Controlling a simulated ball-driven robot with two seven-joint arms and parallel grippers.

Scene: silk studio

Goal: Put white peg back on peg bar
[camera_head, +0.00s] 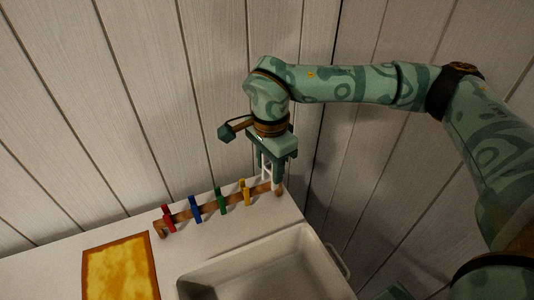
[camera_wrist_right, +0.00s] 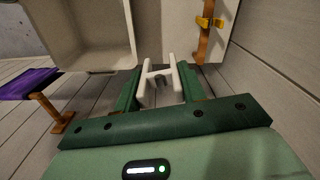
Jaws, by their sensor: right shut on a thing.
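The white peg (camera_head: 267,171) is held between the fingers of my right gripper (camera_head: 272,174), above the right end of the wooden peg bar (camera_head: 181,218). In the right wrist view the white peg (camera_wrist_right: 146,88) sits between the green fingers of the right gripper (camera_wrist_right: 157,84), its prongs pointing away from the palm. Red (camera_head: 168,218), blue (camera_head: 195,209), green (camera_head: 221,201) and yellow (camera_head: 246,193) pegs stand on the bar. In the wrist view the bar (camera_wrist_right: 203,45) lies to the right of the white peg. Whether the peg touches the bar is unclear. My left gripper is not in view.
A pale basin (camera_head: 252,265) stands in front of the bar on the white table (camera_head: 65,268). An orange-yellow patterned panel (camera_head: 121,268) lies to its left. A plank wall (camera_head: 130,90) rises close behind the bar. A purple-topped stool (camera_wrist_right: 27,84) shows in the wrist view.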

